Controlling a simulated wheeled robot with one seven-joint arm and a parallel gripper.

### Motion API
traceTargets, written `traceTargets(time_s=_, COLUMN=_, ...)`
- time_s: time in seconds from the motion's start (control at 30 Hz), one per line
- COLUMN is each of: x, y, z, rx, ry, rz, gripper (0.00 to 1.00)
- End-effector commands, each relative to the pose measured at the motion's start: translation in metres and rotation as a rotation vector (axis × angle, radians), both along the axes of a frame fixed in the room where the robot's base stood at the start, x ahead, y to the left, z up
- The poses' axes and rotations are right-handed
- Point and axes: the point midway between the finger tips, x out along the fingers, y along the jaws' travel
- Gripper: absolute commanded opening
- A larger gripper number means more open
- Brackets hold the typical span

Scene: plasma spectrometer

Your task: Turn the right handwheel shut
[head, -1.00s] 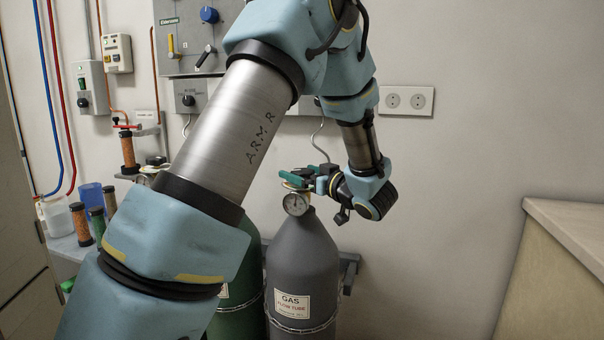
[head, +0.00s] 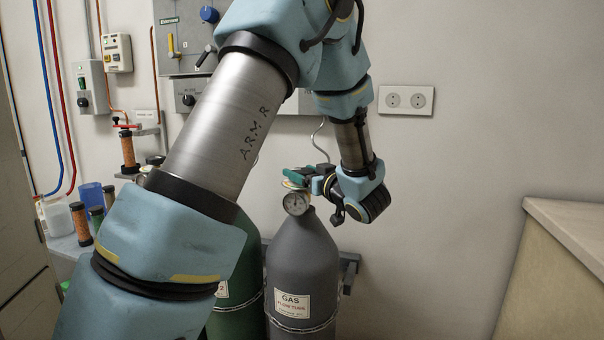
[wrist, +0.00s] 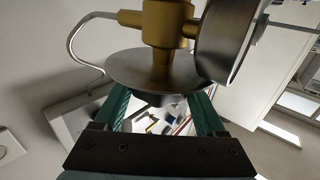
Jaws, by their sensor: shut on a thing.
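The right handwheel is a grey metal disc (wrist: 155,72) under a brass valve body (wrist: 166,22) in the wrist view. In the head view it sits at the top of the grey gas cylinder (head: 302,260), and my gripper mostly hides it. My gripper (head: 297,176) has green fingers and is shut on the handwheel. In the wrist view its two fingers (wrist: 160,98) meet the disc's rim from opposite sides. The round pressure gauge (head: 297,203) faces the head camera just below the gripper; its metal back (wrist: 226,40) shows at the right in the wrist view.
A green cylinder (head: 237,265) stands left of the grey one, partly behind my arm. A wall socket (head: 406,100) is at the right, and a wooden counter (head: 565,250) stands far right. The left bench holds several bottles and tubes. Open space lies between cylinder and counter.

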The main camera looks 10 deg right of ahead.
Motion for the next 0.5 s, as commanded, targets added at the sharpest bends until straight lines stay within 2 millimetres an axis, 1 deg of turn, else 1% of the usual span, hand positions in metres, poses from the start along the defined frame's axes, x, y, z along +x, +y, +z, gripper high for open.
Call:
traceTargets(time_s=0.2, x=0.0002, y=0.0009, z=-0.0003, rx=0.001, ry=-0.002, rz=-0.147, gripper=0.17)
traceTargets(time_s=0.33, x=0.0001, y=0.0001, z=0.0003, rx=-0.001, ry=0.0, rz=-0.183, gripper=0.17)
traceTargets(time_s=0.5, x=0.0001, y=-0.0004, z=0.0006, rx=-0.001, ry=0.0, rz=-0.187, gripper=0.17)
